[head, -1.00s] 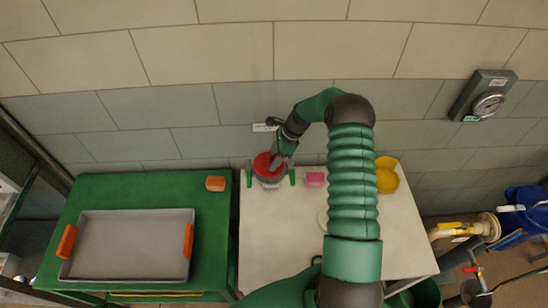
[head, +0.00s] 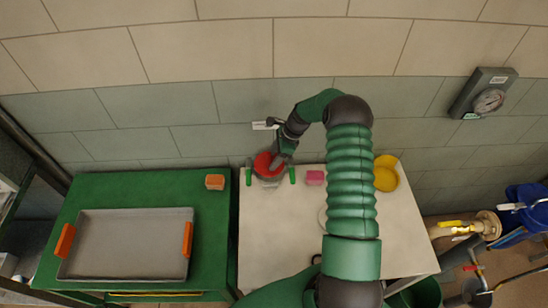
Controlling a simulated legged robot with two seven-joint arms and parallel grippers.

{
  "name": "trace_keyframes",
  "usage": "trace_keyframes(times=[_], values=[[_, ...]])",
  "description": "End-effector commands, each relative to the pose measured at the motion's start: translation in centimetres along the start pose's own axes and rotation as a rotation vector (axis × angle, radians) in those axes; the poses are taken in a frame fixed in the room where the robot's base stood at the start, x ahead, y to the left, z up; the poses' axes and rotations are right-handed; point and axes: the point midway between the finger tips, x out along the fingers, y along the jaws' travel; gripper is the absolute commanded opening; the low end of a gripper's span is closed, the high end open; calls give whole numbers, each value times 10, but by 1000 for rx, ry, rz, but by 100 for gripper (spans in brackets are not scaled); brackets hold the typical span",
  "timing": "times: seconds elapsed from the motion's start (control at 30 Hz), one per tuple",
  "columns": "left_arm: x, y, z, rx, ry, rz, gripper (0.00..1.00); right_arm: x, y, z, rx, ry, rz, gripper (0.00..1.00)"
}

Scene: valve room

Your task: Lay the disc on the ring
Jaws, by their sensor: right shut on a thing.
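The fingertips are small and partly hidden. I cannot tell whether the red piece touches the grey body. A thin pale round outline (head: 322,217) lies on the tabletop, mostly hidden behind my right arm; it may be the ring. My left gripper is not in view.
The pale table (head: 270,235) has clear room at front left. A pink block (head: 315,177) and a yellow round dish (head: 387,175) stand near its back. A green table (head: 120,190) at left holds a grey tray (head: 130,213) and an orange block (head: 215,182).

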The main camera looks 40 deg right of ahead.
Motion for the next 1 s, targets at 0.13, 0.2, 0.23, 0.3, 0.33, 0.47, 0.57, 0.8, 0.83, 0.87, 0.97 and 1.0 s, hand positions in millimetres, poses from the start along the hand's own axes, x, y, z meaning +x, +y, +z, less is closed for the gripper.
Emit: trace_keyframes(times=[0.13, 0.2, 0.23, 0.3, 0.33, 0.47, 0.57, 0.8, 0.83, 0.87, 0.97, 1.0], values=[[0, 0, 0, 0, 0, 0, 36, 0, -1, 0, 0, -1, -1, 0], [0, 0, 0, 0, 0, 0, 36, 0, -1, -1, 0, -1, -1, 0], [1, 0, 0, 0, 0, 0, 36, 1, -1, -1, 0, -1, -1, 0], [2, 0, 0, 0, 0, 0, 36, 2, -1, -2, 0, -1, -1, 0], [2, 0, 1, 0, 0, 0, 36, 3, -1, -3, 0, -1, -1, 0], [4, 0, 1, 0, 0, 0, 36, 5, -2, -4, 0, 0, -1, 0], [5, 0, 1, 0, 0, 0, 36, 6, -2, -5, 0, -1, -1, 0], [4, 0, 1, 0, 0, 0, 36, 6, -2, -5, 0, -1, -1, 0], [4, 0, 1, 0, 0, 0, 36, 6, -2, -5, 0, -1, -1, 0], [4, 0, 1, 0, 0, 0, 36, 6, -2, -5, 0, -1, -1, 0], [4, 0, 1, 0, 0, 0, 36, 6, -2, -5, 0, -1, -1, 0], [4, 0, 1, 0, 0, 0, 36, 6, -2, -5, 0, -1, -1, 0]])
